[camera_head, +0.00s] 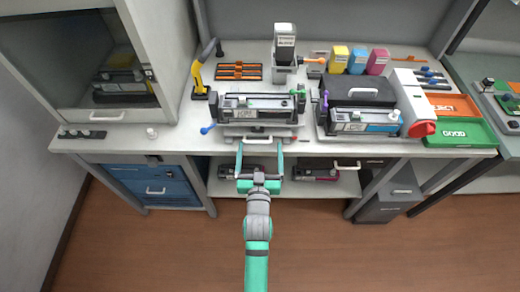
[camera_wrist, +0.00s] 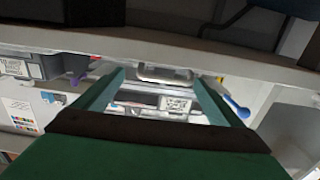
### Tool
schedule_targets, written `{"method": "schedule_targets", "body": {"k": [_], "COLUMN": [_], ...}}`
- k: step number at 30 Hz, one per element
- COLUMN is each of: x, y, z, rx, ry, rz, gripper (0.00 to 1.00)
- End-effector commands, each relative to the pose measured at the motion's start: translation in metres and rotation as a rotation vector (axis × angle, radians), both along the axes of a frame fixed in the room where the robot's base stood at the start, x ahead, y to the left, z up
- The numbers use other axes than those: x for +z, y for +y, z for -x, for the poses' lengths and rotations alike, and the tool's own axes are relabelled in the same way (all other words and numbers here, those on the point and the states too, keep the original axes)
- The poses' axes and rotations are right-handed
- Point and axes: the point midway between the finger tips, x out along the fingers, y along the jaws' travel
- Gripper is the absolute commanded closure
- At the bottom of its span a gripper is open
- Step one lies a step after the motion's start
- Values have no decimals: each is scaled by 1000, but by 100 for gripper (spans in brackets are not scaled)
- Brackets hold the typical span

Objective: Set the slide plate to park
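The slide plate (camera_head: 236,132) is a light grey plate at the front of the left fixture, near the bench edge. Its bar handle (camera_head: 262,139) faces me and also shows in the wrist view (camera_wrist: 165,73). A dark cartridge with a white label (camera_head: 247,114) sits in the fixture above the plate. My gripper (camera_head: 260,150) is open at the bench's front edge. Its two teal fingers are spread to either side of the handle, and the wrist view (camera_wrist: 160,80) shows the handle between the fingertips. Contact cannot be told. Any park marking is too small to read.
A blue-knobbed lever (camera_head: 207,129) sticks out left of the fixture. A shelf with cartridges (camera_head: 316,174) lies under the bench. The floor in front is clear.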

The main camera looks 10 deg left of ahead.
Motion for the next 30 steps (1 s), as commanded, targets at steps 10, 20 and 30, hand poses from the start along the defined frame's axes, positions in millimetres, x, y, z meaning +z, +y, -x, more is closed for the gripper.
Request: {"method": "schedule_targets", "body": {"k": [10, 20, 30], "x": [0, -1, -1], "y": [3, -1, -10], "z": [1, 37, 89], "rx": [6, 8, 8], "ry": [-1, 2, 2], "rz": [-1, -1, 0], "gripper": [14, 14, 14]}}
